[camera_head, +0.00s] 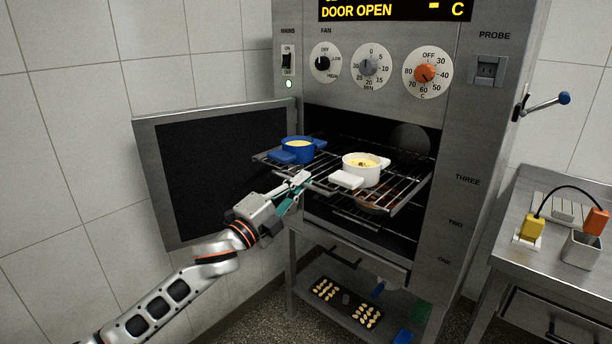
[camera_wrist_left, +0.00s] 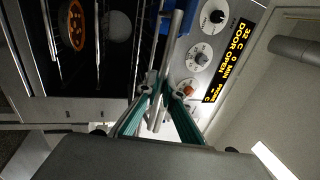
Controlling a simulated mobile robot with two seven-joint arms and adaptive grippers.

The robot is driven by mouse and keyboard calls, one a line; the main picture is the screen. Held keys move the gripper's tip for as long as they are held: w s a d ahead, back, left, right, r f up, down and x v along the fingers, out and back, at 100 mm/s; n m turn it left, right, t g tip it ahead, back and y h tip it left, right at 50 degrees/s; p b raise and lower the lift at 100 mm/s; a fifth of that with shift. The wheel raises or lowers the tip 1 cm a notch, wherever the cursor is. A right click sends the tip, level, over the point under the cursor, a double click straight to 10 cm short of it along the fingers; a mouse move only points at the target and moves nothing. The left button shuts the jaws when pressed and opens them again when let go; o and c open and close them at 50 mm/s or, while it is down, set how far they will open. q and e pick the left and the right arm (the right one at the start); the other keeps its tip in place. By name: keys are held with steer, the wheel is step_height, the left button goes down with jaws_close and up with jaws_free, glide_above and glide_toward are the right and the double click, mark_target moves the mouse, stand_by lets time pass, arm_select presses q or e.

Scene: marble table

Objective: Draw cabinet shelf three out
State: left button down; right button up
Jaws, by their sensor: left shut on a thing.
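The cabinet (camera_head: 455,130) stands open, its display reading DOOR OPEN. Shelf three, a wire rack (camera_head: 408,186), juts out of the opening level with the label THREE. A blue dish (camera_head: 297,148) and a white dish (camera_head: 361,172), both with yellow contents, stand on it. My left gripper (camera_head: 300,183) is at the rack's front edge, shut on its front bar. In the left wrist view the green-padded fingers (camera_wrist_left: 163,98) close around a metal bar, and the blue dish (camera_wrist_left: 178,14) shows in part. My right gripper is in neither view.
The open cabinet door (camera_head: 215,165) stands left of the opening. A lower rack holds a round orange-brown item (camera_wrist_left: 76,28). Below is a shelf with a dark tray (camera_head: 345,300). A steel side table (camera_head: 535,260) with yellow and orange probe plugs stands at right.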

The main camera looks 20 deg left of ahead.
arm_select(q)
steer(key=shift+s+a, duration=0.15)
steer(key=shift+s, duration=0.3)
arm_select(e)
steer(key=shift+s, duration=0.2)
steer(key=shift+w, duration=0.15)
arm_select(q)
steer(key=c, duration=2.2)
jaws_free()
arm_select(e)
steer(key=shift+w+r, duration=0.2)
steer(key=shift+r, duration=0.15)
arm_select(q)
steer(key=shift+s, duration=0.1)
steer(key=v, duration=1.2)
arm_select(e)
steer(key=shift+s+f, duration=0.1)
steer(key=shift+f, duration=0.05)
